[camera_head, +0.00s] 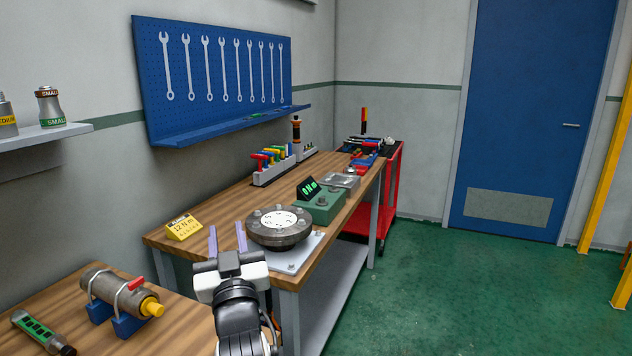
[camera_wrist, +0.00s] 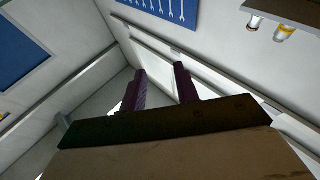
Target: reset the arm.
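My gripper (camera_head: 228,239) is in front of the near edge of the wooden workbench (camera_head: 222,208), with its two purple fingers pointing up. The fingers stand apart with nothing between them, left of the round flanged part. In the wrist view my gripper (camera_wrist: 159,86) also shows two spread, empty fingers against the wall. My arm reaches up from the bottom of the head view.
A round metal flange (camera_head: 279,228) sits on a plate on the bench, near my gripper. A second table (camera_head: 60,312) at lower left bears a pipe in blue vises (camera_head: 120,297). Green floor (camera_head: 450,290) at right is clear.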

